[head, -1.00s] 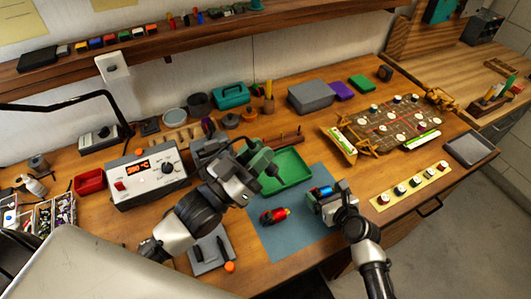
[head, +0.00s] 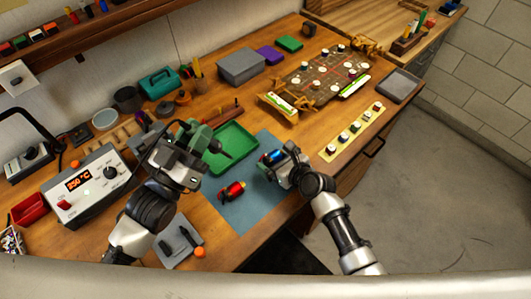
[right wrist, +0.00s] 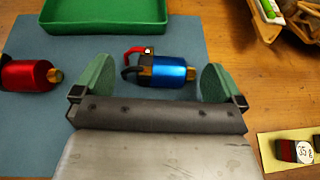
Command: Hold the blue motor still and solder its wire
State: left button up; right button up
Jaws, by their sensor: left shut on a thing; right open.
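The blue motor (head: 270,157) lies on the blue-grey mat (head: 248,207). In the right wrist view, the blue motor (right wrist: 170,72) lies crosswise with its red and black leads at the left end. My right gripper (head: 278,167) is open. In its wrist view, the green finger pads of the right gripper (right wrist: 158,80) stand beyond either end of the motor, with gaps.
A red motor (head: 232,190) lies on the mat; it also shows in the right wrist view (right wrist: 28,75). An empty green tray (head: 231,150) is behind. The soldering station (head: 92,184) stands left. A yellow strip (head: 350,135) with several small parts lies right.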

jog(key=v, duration=1.1)
jog(key=shift+s+d, duration=0.15)
